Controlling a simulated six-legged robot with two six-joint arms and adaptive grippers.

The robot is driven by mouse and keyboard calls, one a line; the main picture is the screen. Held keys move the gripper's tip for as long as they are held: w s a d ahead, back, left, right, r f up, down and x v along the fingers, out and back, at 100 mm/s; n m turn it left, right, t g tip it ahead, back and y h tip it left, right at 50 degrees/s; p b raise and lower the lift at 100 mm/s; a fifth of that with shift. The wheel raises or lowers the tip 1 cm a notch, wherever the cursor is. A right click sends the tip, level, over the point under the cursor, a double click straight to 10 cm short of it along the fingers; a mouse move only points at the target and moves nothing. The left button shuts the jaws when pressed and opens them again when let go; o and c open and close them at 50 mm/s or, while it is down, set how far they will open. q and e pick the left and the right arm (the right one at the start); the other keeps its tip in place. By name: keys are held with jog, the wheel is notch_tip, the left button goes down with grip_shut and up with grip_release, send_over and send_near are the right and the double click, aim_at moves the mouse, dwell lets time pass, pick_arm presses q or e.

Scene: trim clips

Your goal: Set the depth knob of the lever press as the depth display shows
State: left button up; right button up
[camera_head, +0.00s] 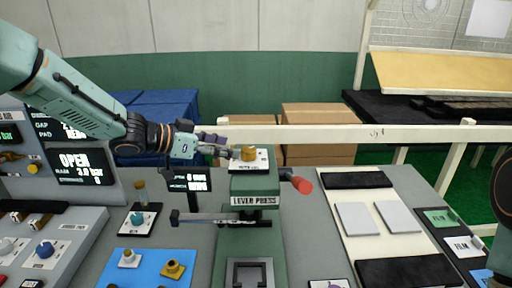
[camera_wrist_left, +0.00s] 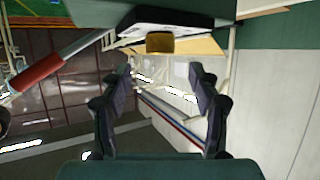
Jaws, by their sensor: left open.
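The green lever press (camera_head: 254,200) stands in the middle of the bench. Its brass depth knob (camera_head: 248,154) sits on a white plate on top of the press. My left gripper (camera_head: 229,152) is at the knob's left side, at about its height. In the left wrist view, the left gripper (camera_wrist_left: 160,72) is open with nothing between its fingers, and the knob (camera_wrist_left: 160,43) shows just beyond the fingertips, roughly centred. The small dark depth display (camera_head: 190,181) stands left of the press; its top line ends in "mm", but the digit is too small to read surely.
The red-tipped lever (camera_head: 302,185) sticks out right of the press. A dark bar (camera_head: 210,219) crosses its front. A console screen (camera_head: 78,166) reads OPEN. A blue mat (camera_head: 150,268) with knobs lies front left. A cream rail (camera_head: 340,132) runs behind the bench.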

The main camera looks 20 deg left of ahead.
aim_at(246, 149)
pick_arm(q)
jog(key=shift+w+d+f, duration=0.2)
jog(key=shift+w+d, duration=0.1)
jog(key=shift+d, duration=0.3)
jog(key=x, duration=0.5)
jog(key=shift+w+f, duration=0.3)
jog(key=shift+w+d, duration=0.2)
jog(key=shift+d, duration=0.2)
jog(key=shift+a, duration=0.35)
jog(key=shift+c, duration=1.3)
jog(key=shift+d, duration=0.3)
jog(key=c, duration=0.4)
jog(key=shift+a+f, duration=0.1)
jog(key=c, duration=0.5)
pick_arm(e)
jog(key=shift+f, duration=0.2)
